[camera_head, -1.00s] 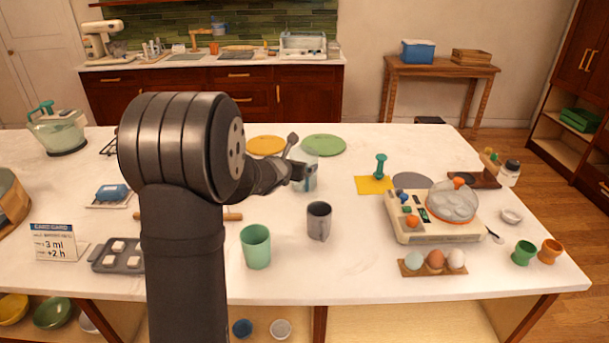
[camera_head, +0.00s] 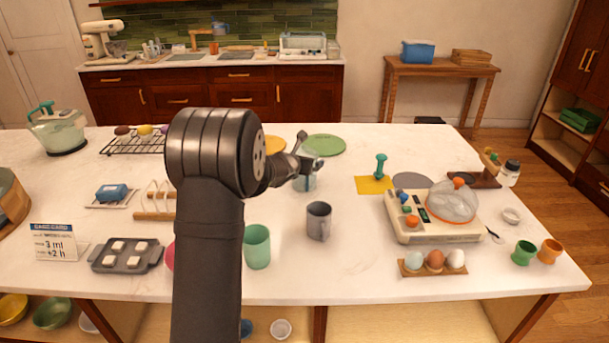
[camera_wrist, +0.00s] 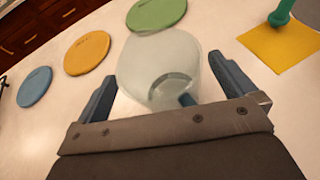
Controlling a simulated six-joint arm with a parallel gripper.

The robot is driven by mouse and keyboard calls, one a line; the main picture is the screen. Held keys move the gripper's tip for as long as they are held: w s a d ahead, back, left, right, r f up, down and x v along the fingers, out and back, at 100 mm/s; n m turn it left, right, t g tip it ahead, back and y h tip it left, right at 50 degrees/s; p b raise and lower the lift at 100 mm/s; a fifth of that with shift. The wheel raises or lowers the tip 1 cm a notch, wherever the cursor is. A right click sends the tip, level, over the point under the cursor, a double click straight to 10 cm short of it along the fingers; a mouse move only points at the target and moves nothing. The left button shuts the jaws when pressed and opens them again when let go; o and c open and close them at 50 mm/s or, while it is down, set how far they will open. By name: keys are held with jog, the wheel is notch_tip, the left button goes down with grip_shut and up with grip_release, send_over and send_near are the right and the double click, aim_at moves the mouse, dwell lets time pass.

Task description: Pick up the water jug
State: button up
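The water jug, a clear pale vessel (camera_head: 305,184), stands on the white counter behind my gripper in the head view, partly hidden by it. In the wrist view the translucent jug (camera_wrist: 165,60) fills the space ahead, with a blue part, perhaps its handle, at its near side. My gripper (camera_wrist: 168,88) is open, with one blue-grey finger on each side of the jug. Small gaps show between fingers and jug. In the head view my gripper (camera_head: 308,165) is at the jug's upper part; contact cannot be told there.
A grey mug (camera_head: 319,222) and a green cup (camera_head: 257,247) stand nearer the front. Green (camera_head: 324,145) and orange (camera_wrist: 87,53) discs lie behind the jug. A yellow square (camera_head: 373,185) with a teal-handled tool and an egg machine (camera_head: 408,228) are to the right.

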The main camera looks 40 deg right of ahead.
jog(key=c, duration=1.4)
jog(key=shift+r, duration=0.25)
jog(key=shift+r, duration=8.65)
